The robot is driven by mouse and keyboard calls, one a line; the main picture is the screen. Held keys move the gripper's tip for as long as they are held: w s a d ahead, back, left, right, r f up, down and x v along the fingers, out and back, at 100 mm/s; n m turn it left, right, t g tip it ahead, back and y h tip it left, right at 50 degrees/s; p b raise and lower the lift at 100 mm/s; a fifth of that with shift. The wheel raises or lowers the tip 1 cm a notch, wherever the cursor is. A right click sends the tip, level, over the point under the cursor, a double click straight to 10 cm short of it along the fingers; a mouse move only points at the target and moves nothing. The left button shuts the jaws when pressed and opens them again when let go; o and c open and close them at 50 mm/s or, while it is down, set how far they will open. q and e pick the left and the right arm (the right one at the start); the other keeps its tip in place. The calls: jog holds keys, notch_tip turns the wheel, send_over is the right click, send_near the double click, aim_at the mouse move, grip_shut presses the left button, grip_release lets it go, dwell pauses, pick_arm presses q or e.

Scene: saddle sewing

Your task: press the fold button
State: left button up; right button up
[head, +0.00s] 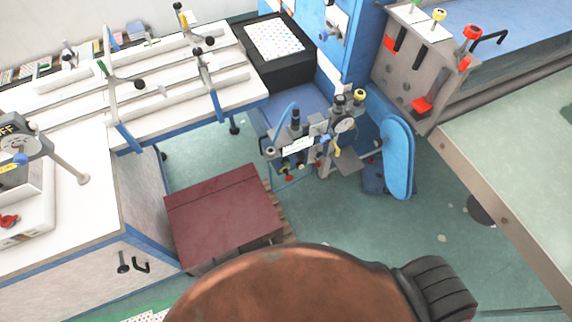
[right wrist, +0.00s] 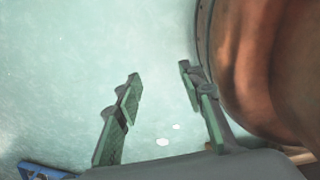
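I cannot tell which control is the fold button. In the head view, a grey machine panel (head: 418,60) at the upper right carries a red knob (head: 472,33), a yellow knob (head: 438,15) and a green knob (head: 411,4). A blue machine (head: 352,50) stands left of it, with a small mechanism bearing a yellow knob (head: 360,95). My right gripper (right wrist: 160,72) shows only in the right wrist view. Its fingers are apart and empty, over the green floor, away from any control. My left gripper is in neither view.
A dark red box-like block (head: 222,215) stands on the floor at centre left. White-topped tables (head: 70,225) with rails fill the left. A pale green tabletop (head: 520,165) edges the right.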

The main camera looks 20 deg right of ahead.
grip_shut()
jog(key=shift+d, duration=0.1)
dwell(1.3)
